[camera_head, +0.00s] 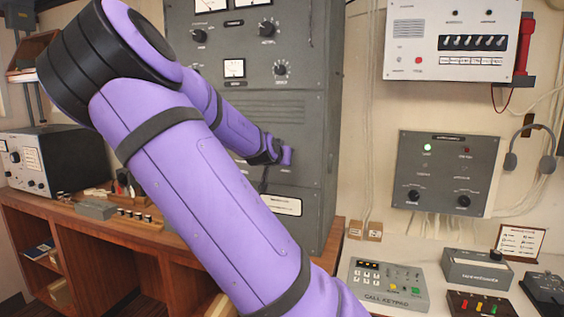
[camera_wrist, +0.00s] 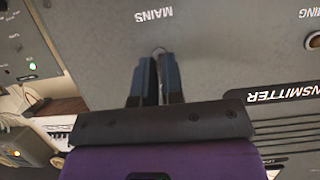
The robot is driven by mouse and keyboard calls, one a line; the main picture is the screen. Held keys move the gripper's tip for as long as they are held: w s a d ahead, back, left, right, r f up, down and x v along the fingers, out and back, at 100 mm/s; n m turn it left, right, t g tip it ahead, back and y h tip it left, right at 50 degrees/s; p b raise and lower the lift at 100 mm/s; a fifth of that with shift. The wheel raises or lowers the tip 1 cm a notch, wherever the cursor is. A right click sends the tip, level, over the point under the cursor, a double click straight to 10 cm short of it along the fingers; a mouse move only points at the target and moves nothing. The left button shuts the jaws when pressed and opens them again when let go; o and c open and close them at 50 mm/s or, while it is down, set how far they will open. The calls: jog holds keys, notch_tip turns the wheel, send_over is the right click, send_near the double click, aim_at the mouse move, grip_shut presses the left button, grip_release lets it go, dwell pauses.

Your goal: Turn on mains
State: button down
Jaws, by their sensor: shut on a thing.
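The grey transmitter cabinet (camera_head: 318,130) stands at the back middle in the head view. Its grey panel (camera_wrist: 215,60) fills most of the wrist view, upside down, with a MAINS label (camera_wrist: 153,15). The mains switch (camera_wrist: 159,50) is a small pale lever below that label in the picture. My gripper (camera_wrist: 158,62) has its two dark fingers close together on the lever, hiding most of it. Its on or off position cannot be told. In the head view my purple arm reaches to the cabinet's lower panel, and the fingertips are not clear there.
A TRANSMITTER plate (camera_wrist: 285,94) lies right of my fingers in the wrist view. In the head view, a grey wall box (camera_head: 447,172) with a green light and a call keypad (camera_head: 388,287) are at right. A wooden desk (camera_head: 90,210) is at left.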

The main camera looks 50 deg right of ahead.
jog(key=shift+r+g+y, duration=0.15)
jog(key=shift+g+y, duration=0.15)
jog(key=shift+y, duration=0.2)
jog(key=c, duration=1.2)
grip_release()
jog(key=shift+d, duration=0.1)
jog(key=shift+c, duration=0.2)
jog(key=v, duration=1)
jog(key=shift+s+a, duration=0.15)
jog(key=shift+a, duration=0.2)
jog(key=shift+r, duration=0.15)
